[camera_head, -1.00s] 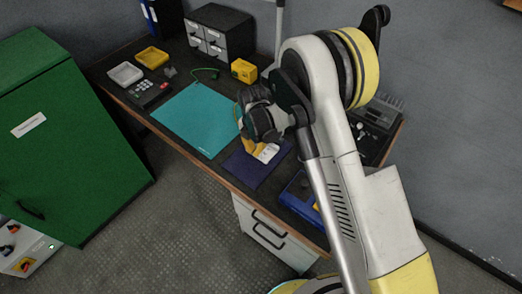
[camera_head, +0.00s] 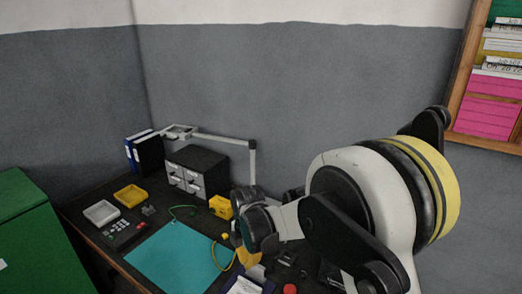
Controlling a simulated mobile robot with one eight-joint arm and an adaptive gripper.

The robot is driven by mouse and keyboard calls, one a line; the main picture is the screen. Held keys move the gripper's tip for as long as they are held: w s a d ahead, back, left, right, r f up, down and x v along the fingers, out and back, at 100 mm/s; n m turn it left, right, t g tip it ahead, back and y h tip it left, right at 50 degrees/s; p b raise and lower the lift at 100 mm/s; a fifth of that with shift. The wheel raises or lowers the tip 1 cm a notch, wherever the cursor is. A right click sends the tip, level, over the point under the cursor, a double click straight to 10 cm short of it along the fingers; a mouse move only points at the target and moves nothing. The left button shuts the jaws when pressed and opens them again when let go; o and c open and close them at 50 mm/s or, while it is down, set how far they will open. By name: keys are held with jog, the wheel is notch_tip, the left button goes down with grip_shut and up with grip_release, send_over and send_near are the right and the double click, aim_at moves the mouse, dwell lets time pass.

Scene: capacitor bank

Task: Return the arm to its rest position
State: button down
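My arm fills the right and lower right of the head view, folded, with a large white and yellow joint in front. A dark wrist-like part of my arm hangs over the workbench (camera_head: 88,207), near the right edge of the teal mat (camera_head: 172,262). My gripper's fingertips cannot be made out; they are hidden or outside the view. I cannot tell whether anything is held.
On the bench are a yellow tray (camera_head: 131,195), a white tray (camera_head: 101,212), a keypad device (camera_head: 125,233), a drawer cabinet (camera_head: 197,171), blue binders (camera_head: 143,152) and a lamp arm (camera_head: 215,137). A green cabinet (camera_head: 38,240) stands left. A shelf (camera_head: 468,60) hangs at upper right.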

jog(key=s+d+r+m+t, duration=0.1)
jog(key=s+d+r+m, duration=0.3)
jog(key=d+r+m, duration=0.3)
jog(key=s+d+r+m+t, duration=0.2)
jog(key=s+d+r+m, duration=0.25)
jog(key=d+r, duration=0.35)
jog(key=s+d+r+m+t, duration=0.3)
jog(key=s+d+m, duration=0.5)
jog(key=s+m, duration=0.4)
jog(key=shift+s+d+m+b, duration=0.15)
jog(key=shift+d+m+b, duration=0.2)
jog(key=shift+m, duration=0.7)
jog(key=shift+a, duration=0.1)
